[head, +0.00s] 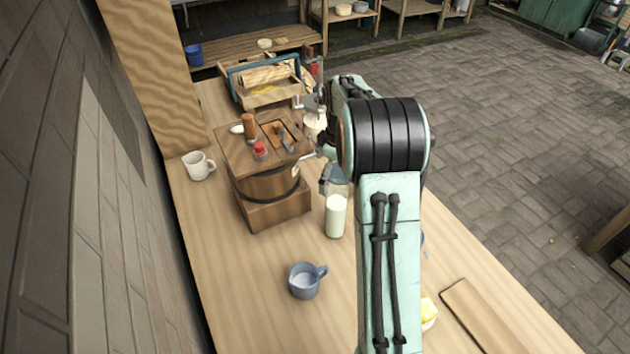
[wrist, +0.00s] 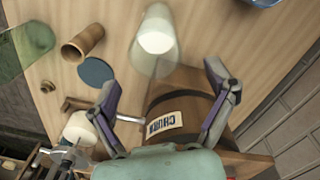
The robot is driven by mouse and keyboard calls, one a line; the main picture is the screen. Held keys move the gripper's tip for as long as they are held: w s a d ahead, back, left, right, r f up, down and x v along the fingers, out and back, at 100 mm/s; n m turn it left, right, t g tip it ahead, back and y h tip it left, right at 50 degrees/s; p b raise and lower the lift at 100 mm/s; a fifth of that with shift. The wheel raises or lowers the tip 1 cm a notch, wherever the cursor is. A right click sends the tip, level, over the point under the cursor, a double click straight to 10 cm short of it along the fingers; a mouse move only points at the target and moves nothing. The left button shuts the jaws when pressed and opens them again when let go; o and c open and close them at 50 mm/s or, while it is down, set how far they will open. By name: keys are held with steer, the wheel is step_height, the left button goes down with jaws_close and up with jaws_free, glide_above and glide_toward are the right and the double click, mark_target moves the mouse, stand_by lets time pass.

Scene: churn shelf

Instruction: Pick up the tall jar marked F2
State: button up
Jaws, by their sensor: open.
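A tall clear glass jar (head: 335,217) with white contents stands upright on the table, right of the wooden churn. In the wrist view the jar (wrist: 155,42) is just beyond my fingertips, near the middle of the gap. I cannot read any F2 mark on it. My gripper (wrist: 161,76) is open, with nothing held between its fingers. In the head view part of my gripper (head: 329,181) shows above and behind the jar's top, mostly hidden by my arm.
The wooden churn (head: 268,187) stands close left of the jar; its label reads CHURN in the wrist view. A blue mug (head: 304,281) is in front, a white mug (head: 198,166) at left. A wooden cup (wrist: 84,42) and blue disc (wrist: 96,72) lie near the jar.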

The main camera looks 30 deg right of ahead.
mark_target(337, 200)
steer(key=f, duration=0.7)
steer(key=shift+s+d+f, duration=0.35)
steer(key=shift+d+f, duration=0.05)
steer(key=shift+r, duration=0.1)
steer(key=c, duration=1.2)
